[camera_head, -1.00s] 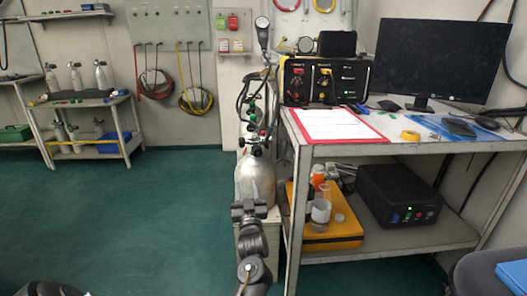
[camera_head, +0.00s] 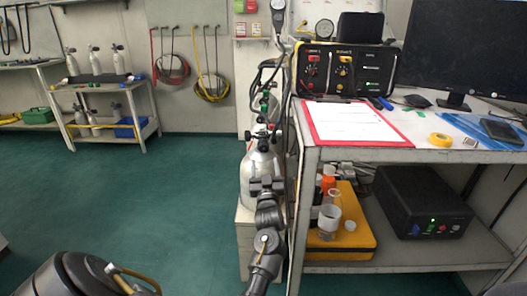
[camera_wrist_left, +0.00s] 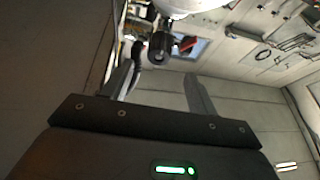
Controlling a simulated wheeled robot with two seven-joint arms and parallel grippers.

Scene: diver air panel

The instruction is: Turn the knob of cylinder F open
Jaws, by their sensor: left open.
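A silver gas cylinder (camera_head: 258,160) stands upright on a pale block at the left end of the bench. Its valve group (camera_head: 262,125), with black and green parts and hoses, is on top. I cannot read a letter F on it. My left gripper (camera_head: 266,181) is in front of the cylinder body, below the valve, and hides part of it. In the left wrist view the gripper (camera_wrist_left: 163,68) is open and empty. A round black knob (camera_wrist_left: 160,46) shows beyond the fingers, near the silver cylinder (camera_wrist_left: 188,5). I see no contact. My right gripper is out of view.
The bench (camera_head: 420,155) is close on the right, its front leg beside my left arm. A gauge panel (camera_head: 345,72) and a red clipboard (camera_head: 352,124) are on it. An orange case (camera_head: 345,228) sits on the lower shelf.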

